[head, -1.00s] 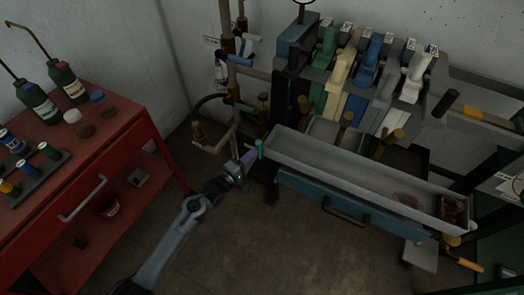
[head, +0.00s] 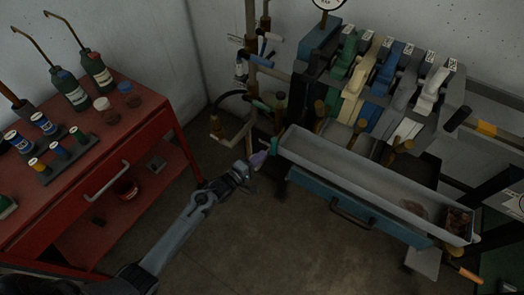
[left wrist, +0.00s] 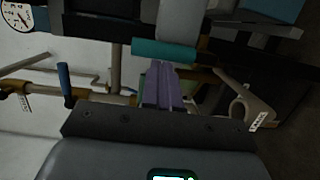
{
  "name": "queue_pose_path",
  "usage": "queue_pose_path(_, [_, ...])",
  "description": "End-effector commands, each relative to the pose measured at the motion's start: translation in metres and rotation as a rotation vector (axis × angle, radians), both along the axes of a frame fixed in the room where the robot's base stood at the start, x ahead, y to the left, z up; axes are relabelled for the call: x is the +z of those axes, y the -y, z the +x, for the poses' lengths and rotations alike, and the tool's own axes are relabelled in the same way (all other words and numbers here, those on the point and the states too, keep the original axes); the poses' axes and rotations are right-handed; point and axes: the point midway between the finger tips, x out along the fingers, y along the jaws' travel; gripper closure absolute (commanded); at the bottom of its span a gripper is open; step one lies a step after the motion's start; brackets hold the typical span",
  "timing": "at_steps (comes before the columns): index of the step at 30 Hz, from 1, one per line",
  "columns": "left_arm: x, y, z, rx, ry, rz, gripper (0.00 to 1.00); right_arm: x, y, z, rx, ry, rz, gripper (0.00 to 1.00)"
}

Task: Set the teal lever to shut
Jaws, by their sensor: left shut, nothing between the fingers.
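The teal lever (head: 274,147) is a short handle by the left end of the long grey trough, among the pipes. In the left wrist view the teal lever (left wrist: 165,50) lies across the picture, just beyond my fingertips. My left gripper (head: 259,158) has purple fingers, pressed together and empty, close beside the lever's left side. It also shows in the left wrist view (left wrist: 161,68), with the tips near the lever's lower edge; I cannot tell whether they touch. The lever's pivot is hidden. My right gripper is not in view.
A blue-handled lever (left wrist: 66,85) and a pale tagged handle (left wrist: 250,106) flank my fingers. The grey trough (head: 350,178) stands above a blue drawer (head: 340,207). A red cart (head: 150,140) with bottles is at the left. Open floor lies between.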

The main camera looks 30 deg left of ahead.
Motion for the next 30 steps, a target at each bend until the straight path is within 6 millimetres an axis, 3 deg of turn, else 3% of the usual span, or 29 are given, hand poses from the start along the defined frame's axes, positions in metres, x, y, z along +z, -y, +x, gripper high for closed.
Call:
queue_pose_path(1, [0.003, 0.0, -0.008, -0.002, -0.004, -0.001, 1.0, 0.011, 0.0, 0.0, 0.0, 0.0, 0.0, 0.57])
queue_pose_path(12, [0.0, -0.016, -0.076, -0.002, -0.004, 0.0, 1.0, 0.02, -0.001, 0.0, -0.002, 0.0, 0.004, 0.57])
queue_pose_path(24, [-0.008, -0.022, -0.109, -0.003, -0.018, -0.001, 1.0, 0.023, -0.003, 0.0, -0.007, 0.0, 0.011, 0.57])
queue_pose_path(28, [-0.026, -0.01, -0.132, -0.02, -0.058, -0.009, 1.0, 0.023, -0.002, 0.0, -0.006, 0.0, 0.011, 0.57])
queue_pose_path(30, [-0.016, 0.011, -0.145, -0.047, -0.048, -0.012, 1.0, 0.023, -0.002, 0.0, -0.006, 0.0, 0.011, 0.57])
